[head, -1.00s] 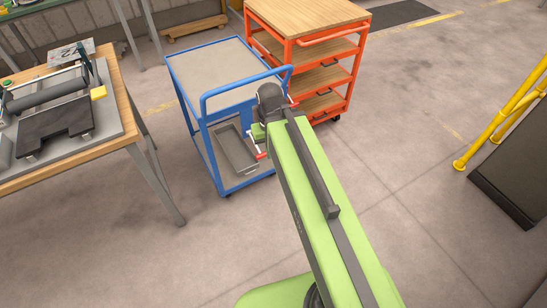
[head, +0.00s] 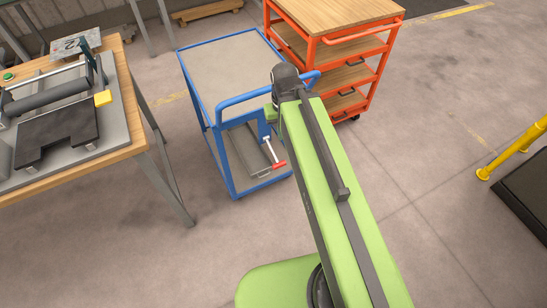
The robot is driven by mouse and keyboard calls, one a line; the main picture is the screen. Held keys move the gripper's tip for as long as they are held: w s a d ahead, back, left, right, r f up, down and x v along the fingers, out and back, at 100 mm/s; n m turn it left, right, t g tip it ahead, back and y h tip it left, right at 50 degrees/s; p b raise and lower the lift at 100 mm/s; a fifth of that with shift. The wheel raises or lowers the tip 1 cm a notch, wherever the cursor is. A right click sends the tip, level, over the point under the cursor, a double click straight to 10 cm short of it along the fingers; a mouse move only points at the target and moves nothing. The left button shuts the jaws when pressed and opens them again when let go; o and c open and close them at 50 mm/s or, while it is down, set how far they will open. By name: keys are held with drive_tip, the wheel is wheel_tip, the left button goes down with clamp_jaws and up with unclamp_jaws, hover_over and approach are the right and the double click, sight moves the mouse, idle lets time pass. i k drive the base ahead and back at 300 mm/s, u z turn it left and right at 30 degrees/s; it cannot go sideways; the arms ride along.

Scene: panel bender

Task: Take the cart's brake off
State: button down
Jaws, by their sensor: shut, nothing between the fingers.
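The blue cart (head: 216,141) stands ahead of me, with a beige top and a lower shelf. A pale lever with a red grip (head: 279,164) shows low at its near right side, slanting down to the right. I take it for the brake lever. My green arm reaches forward over the cart's near right corner, and its grey joint (head: 286,77) overlaps the push handle (head: 240,93). My gripper is hidden beyond the arm, so its distance from the lever cannot be seen.
An orange cart with wooden shelves (head: 338,45) stands close behind the blue cart. A workbench (head: 135,92) with a bending device is at left. Yellow railing (head: 515,150) and a dark platform (head: 528,190) are at right. The floor between is clear.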

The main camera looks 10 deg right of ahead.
sight(279, 164)
drive_tip(key=k, duration=0.6)
drive_tip(key=u, duration=2.9)
drive_tip(key=i, duration=1.05)
drive_tip(key=z, duration=4.05)
drive_tip(key=i, duration=0.1)
drive_tip(key=u, duration=1.75)
